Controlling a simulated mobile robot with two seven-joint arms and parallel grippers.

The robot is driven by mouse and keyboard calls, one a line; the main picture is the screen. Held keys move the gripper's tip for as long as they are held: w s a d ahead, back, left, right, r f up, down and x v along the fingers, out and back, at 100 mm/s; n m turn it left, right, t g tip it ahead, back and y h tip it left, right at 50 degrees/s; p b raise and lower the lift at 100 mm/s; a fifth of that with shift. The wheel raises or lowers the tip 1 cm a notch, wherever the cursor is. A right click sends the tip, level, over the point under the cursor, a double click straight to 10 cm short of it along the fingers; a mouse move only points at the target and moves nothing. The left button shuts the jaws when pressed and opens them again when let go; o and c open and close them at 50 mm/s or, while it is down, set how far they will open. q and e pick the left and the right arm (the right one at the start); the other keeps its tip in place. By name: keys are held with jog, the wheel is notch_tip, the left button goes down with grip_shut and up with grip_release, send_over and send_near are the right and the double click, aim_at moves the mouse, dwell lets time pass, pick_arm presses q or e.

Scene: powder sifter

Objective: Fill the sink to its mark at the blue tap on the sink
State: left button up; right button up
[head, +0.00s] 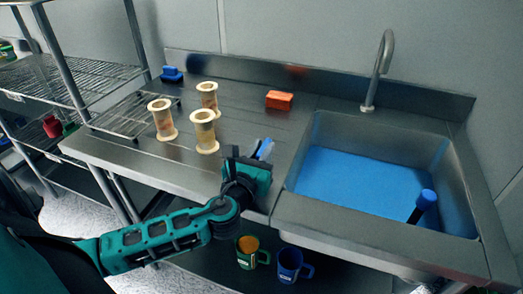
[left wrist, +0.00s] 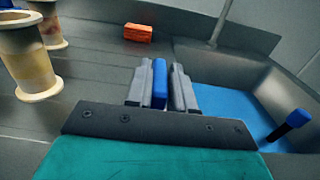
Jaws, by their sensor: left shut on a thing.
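The steel sink (head: 463,190) is at the right, with a flat blue surface (head: 350,180) like water inside it. A black post with a blue top (head: 427,197) stands tilted in the picture at its right side. The grey spout (head: 384,62) rises behind the sink; I see no stream from it. My left gripper (head: 262,152) is at the counter's front, just left of the sink. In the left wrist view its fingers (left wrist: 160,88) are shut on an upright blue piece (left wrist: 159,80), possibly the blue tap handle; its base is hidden. My right gripper is not in view.
Several cream spools, one nearest my arm (head: 204,132), stand on the counter (head: 240,120). An orange block (head: 280,100) lies near the back. A blue object (head: 172,74) is at back left. A green mug (head: 249,253) and blue mug (head: 290,264) stand below. Wire shelves (head: 70,80) are left.

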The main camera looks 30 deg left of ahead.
pick_arm(q)
grip_shut()
jog(key=shift+m+h, duration=0.3)
jog(key=shift+h, duration=0.2)
jog(key=shift+a+m+t+h, duration=0.15)
jog(key=shift+m+t+h, duration=0.15)
jog(key=shift+m+h, duration=0.35)
jog(key=shift+a+f+m+h+b, duration=0.1)
jog(key=shift+f+m+h+b, duration=0.1)
jog(key=shift+m+h+b, duration=0.75)
jog(key=m+h+b, duration=0.2)
jog(key=h+b, duration=0.2)
jog(key=shift+a+f+h, duration=0.1)
jog(key=shift+a+h, duration=0.05)
jog(key=shift+h, duration=0.25)
jog(key=shift+g+h+b, duration=0.3)
jog(key=shift+g+b, duration=0.1)
jog(key=shift+r+m+h+b, duration=0.2)
jog(key=shift+m+h+b, duration=0.1)
jog(key=shift+m, duration=0.1)
